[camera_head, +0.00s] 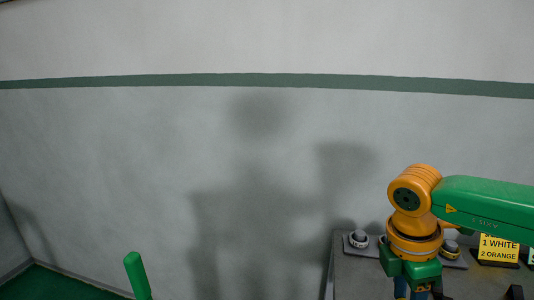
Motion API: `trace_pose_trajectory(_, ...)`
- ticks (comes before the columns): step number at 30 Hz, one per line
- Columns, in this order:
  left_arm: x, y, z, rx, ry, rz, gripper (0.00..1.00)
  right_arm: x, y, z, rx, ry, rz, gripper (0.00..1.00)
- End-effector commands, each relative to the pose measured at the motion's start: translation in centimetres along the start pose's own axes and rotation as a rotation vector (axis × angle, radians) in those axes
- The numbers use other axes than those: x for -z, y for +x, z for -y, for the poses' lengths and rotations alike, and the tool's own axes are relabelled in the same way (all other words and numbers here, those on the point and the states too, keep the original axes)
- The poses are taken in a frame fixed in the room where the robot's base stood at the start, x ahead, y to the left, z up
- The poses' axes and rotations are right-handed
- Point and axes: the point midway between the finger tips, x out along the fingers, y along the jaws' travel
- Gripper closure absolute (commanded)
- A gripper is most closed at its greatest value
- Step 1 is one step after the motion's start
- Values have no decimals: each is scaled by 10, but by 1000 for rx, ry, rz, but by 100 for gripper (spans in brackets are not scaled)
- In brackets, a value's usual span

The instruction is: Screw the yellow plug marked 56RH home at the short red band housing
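No yellow plug marked 56RH and no red band housing can be made out in the head view. My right arm comes in from the right, and its wrist bends down over the grey table (349,275). My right gripper (418,292) points down at the bottom edge of the picture. Its fingertips are cut off, so I cannot tell whether it is open or holds anything. My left gripper is not in view.
A grey plate with round metal fittings (358,239) lies along the table's back, partly hidden by my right wrist. A yellow sign (498,248) reading "1 WHITE ORANGE" stands right of it. A green rounded post (137,274) rises at lower left. A wall is behind.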

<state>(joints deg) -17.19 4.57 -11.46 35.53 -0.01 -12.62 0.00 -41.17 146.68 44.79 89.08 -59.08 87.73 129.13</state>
Motion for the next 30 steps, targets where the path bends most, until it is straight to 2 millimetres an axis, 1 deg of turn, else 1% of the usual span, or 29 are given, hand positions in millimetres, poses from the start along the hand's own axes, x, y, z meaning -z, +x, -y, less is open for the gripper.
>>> trace_pose_trajectory(8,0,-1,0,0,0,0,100,0,0,-1,2,24,0,100)
trace_pose_trajectory(10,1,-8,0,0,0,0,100,-1,-2,-1,19,94,0,100)
trace_pose_trajectory(12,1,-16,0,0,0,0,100,-1,-4,-2,44,212,-1,100)
trace_pose_trajectory(16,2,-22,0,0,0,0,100,-1,-2,-2,76,377,-1,100)
trace_pose_trajectory(18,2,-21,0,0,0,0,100,-1,0,-3,81,407,-1,100)
trace_pose_trajectory(23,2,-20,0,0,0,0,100,0,1,-3,80,409,0,100)
trace_pose_trajectory(24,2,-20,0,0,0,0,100,0,1,-3,80,409,-1,46)
trace_pose_trajectory(26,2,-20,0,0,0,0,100,0,1,-3,80,408,-1,30)
trace_pose_trajectory(27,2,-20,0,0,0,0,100,0,1,-3,80,408,-1,27)
trace_pose_trajectory(30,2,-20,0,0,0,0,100,0,1,-3,80,407,-1,27)
